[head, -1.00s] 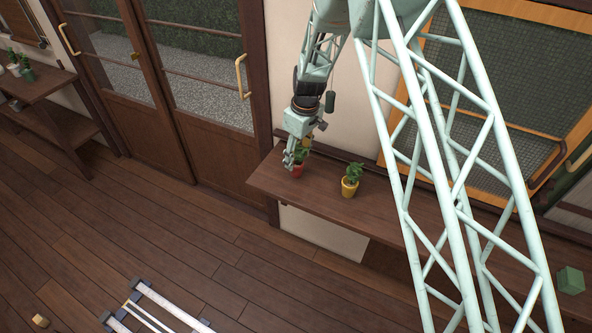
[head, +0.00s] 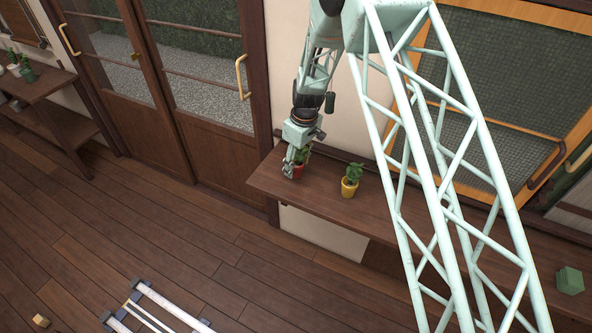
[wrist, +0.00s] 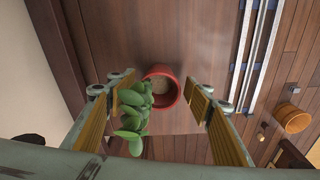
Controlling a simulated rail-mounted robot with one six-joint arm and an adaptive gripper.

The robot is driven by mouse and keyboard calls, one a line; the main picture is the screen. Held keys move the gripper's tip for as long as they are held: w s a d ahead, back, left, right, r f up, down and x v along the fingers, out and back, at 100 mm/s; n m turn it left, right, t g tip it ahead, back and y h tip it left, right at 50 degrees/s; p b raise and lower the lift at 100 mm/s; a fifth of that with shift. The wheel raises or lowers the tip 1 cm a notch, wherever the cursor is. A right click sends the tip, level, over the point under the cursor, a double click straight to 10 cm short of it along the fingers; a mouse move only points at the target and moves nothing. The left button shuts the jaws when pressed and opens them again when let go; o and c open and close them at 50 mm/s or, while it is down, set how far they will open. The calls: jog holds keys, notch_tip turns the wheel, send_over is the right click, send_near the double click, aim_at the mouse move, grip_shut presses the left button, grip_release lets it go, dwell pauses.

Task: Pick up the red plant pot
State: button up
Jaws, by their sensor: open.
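The red plant pot (wrist: 175,92) holds a green leafy plant (wrist: 133,107) and stands on the wooden shelf (head: 325,190) near its left end. In the wrist view the pot lies between the two fingers of my gripper (wrist: 160,108), a little beyond the fingertips. The fingers are apart and the plant leaves overlap the left finger. In the head view the red pot (head: 299,170) is partly hidden behind my gripper (head: 291,168). I cannot tell if a finger touches the pot.
A yellow pot with a plant (head: 350,186) stands to the right on the same shelf. A green block (head: 569,280) sits farther right. Another shelf with small pots (head: 28,74) is at the far left. The wall with a wood-framed window (head: 490,100) is close behind.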

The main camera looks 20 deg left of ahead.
jog(key=shift+a+f, duration=0.1)
jog(key=shift+f, duration=0.75)
jog(key=c, duration=1)
